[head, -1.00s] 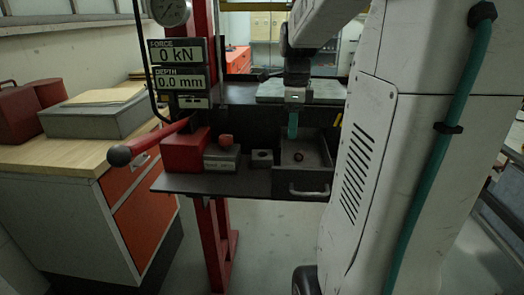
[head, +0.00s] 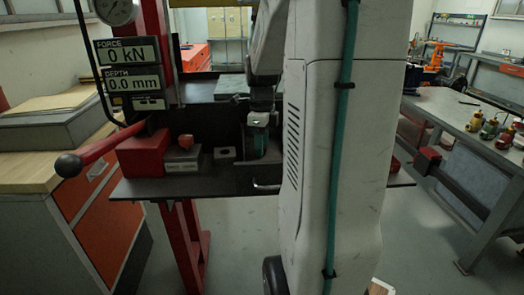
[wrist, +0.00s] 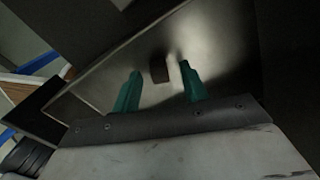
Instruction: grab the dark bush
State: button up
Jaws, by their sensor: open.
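The dark bush (wrist: 159,68) is a small dark brown piece on the bare metal floor of a tray (wrist: 215,35). In the wrist view it shows between and slightly beyond the tips of my gripper (wrist: 160,72). The two teal fingers are apart, with a gap on each side of the bush; I see no contact. In the head view my gripper (head: 256,150) points down into the tray area at the right of the press shelf. There the bush is hidden behind my gripper and arm.
Left of my gripper on the shelf (head: 135,190) stand a small block with a hole (head: 225,153), a grey box with a red knob (head: 183,158) and a red block (head: 143,155). A red lever (head: 100,150) sticks out left. A workbench (head: 450,125) stands at right.

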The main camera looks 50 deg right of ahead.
grip_shut()
jog(key=shift+r, duration=0.1)
